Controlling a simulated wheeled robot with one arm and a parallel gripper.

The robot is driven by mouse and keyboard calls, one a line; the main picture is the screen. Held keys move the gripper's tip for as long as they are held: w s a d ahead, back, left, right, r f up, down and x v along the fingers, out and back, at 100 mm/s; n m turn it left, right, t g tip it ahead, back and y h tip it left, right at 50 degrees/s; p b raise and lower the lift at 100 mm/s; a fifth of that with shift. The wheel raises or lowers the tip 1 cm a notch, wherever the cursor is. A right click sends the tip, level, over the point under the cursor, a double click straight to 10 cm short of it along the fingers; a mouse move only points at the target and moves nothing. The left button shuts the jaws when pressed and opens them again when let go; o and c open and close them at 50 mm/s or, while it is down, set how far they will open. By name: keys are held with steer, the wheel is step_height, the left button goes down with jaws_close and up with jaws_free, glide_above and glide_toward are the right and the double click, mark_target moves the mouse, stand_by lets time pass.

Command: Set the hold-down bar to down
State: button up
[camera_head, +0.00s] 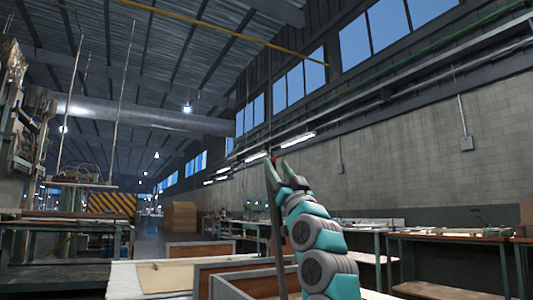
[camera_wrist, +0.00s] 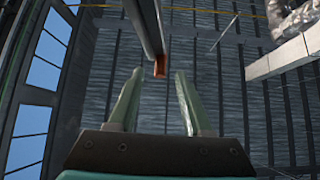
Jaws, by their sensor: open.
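The hold-down bar (camera_head: 278,240) is a long, thin dark bar standing nearly upright, just left of my arm in the head view. A small red tip (camera_head: 274,157) shows at its top. In the wrist view the bar (camera_wrist: 146,25) comes in from the top edge and ends in an orange-red tip (camera_wrist: 160,68), which appears in the gap between my fingertips. My gripper (camera_head: 279,170) points upward beside the bar's upper end. In the wrist view my gripper (camera_wrist: 158,74) is open, with a finger on each side of the tip; contact cannot be told.
Wooden-sided trays (camera_head: 245,275) lie at the lower middle. Workbenches (camera_head: 440,238) line the right wall, and a machine frame (camera_head: 65,230) stands at the left. The air around my gripper looks clear apart from the bar.

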steer(key=p+x, duration=0.1)
steer(key=x, duration=0.1)
steer(key=shift+w+r, duration=0.1)
steer(key=shift+r, duration=0.2)
steer(key=shift+p+x, duration=1)
steer(key=shift+x, duration=1.05)
steer(key=shift+a, duration=0.1)
steer(key=shift+w, duration=0.1)
jaws_close()
steer(key=shift+a, duration=0.2)
